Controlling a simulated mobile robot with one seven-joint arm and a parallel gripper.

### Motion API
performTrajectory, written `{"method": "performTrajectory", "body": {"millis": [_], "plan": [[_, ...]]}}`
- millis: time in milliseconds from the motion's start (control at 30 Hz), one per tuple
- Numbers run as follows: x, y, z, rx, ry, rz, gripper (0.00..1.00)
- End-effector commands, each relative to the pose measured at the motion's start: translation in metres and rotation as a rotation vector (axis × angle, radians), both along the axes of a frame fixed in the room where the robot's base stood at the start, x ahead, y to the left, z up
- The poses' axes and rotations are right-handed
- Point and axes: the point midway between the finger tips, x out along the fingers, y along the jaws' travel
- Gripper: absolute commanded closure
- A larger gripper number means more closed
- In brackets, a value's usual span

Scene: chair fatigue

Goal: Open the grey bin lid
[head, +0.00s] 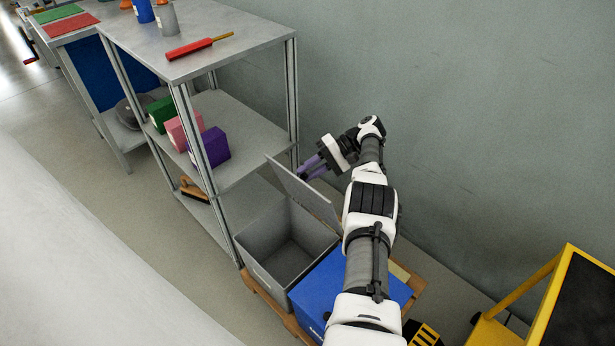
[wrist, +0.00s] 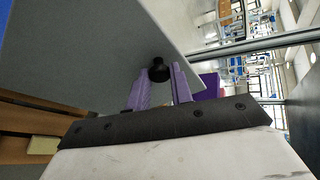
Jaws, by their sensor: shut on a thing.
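The grey bin (head: 262,262) stands low beside the shelf in the head view, its inside visible and empty. Its grey lid (head: 300,188) is raised and tilted up along the bin's right side. In the wrist view, the lid (wrist: 95,50) fills the upper left, with a black knob (wrist: 159,66) on its face. My gripper (head: 306,168) is at the lid's outer face, its purple fingers closed on the knob. In the wrist view, my gripper (wrist: 159,76) has one finger on each side of the knob.
A blue bin (head: 338,285) stands right of the grey one, on the same wooden base (head: 262,297). The metal shelf (head: 250,160) rises close on the left, holding a purple box (head: 209,147). A wall (head: 450,120) lies behind. A yellow-framed thing (head: 540,305) stands at right.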

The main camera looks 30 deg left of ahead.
Motion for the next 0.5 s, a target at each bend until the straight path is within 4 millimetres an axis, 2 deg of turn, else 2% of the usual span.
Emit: {"method": "performTrajectory", "body": {"millis": [433,467,500], "plan": [[-0.0002,0.0008,0.0002,0.001,0.005,0.000,1.00],[-0.0003,0.0009,0.0003,0.001,0.005,0.000,0.74],[-0.0002,0.0008,0.0004,0.001,0.005,0.000,0.69]]}}
